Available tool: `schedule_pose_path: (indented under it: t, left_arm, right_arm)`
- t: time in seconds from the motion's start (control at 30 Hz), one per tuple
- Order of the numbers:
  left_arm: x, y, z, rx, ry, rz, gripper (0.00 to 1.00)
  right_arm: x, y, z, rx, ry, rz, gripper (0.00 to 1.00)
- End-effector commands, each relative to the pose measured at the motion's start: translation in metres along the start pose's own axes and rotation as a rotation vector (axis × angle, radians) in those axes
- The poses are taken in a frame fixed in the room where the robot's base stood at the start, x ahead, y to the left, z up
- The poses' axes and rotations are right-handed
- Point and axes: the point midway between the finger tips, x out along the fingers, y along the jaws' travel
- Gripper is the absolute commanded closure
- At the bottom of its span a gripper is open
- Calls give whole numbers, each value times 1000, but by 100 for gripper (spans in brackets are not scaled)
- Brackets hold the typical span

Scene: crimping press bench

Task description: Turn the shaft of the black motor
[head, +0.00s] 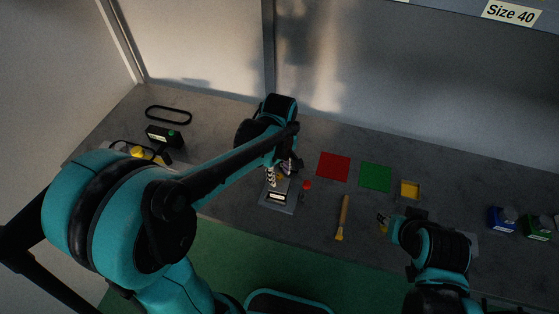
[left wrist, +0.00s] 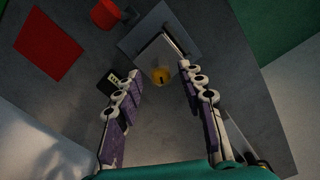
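My left gripper (head: 279,178) is low over the grey stand (head: 288,208) on the bench. The left wrist view shows the gripper (left wrist: 166,108) open, its fingers apart with nothing held between them. A round brass-yellow piece with a dark slot (left wrist: 161,76) shows in the gap between the fingertips, in front of the stand (left wrist: 190,42). It looks like a shaft end, but I cannot tell for sure. A small black box with a pale label (left wrist: 108,83) lies beside one finger. I cannot clearly pick out the black motor's body. My right gripper (head: 384,220) is small and partly hidden by its arm.
A red piece (head: 307,185) stands close right of the stand. Red (head: 333,166) and green (head: 375,177) mats, a yellow tray (head: 410,190) and a wooden-handled tool (head: 344,214) lie to the right.

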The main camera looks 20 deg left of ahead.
Motion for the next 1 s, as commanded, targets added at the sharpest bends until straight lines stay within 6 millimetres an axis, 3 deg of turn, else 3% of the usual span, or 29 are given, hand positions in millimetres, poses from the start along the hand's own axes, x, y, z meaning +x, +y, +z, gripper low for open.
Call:
schedule_pose_path:
  t: [0.2, 0.43, 0.6, 0.9, 1.0]
  left_arm:
    - [-50, 0, 0, 0, 0, 0, 60]
    - [-86, 0, 0, 0, 0, 0, 60]
    - [-96, 0, 0, 0, 0, 0, 60]
    - [-96, 0, 0, 6, 0, 0, 60]
    - [-95, 1, 0, 78, 0, 0, 60]
  right_arm:
    - [0, 0, 0, 0, 0, 0, 64]
    - [0, 0, 0, 0, 0, 0, 64]
    - [0, 0, 0, 0, 0, 0, 64]
    - [0, 0, 0, 0, 0, 0, 64]
    - [-3, 0, -2, 0, 0, 0, 64]
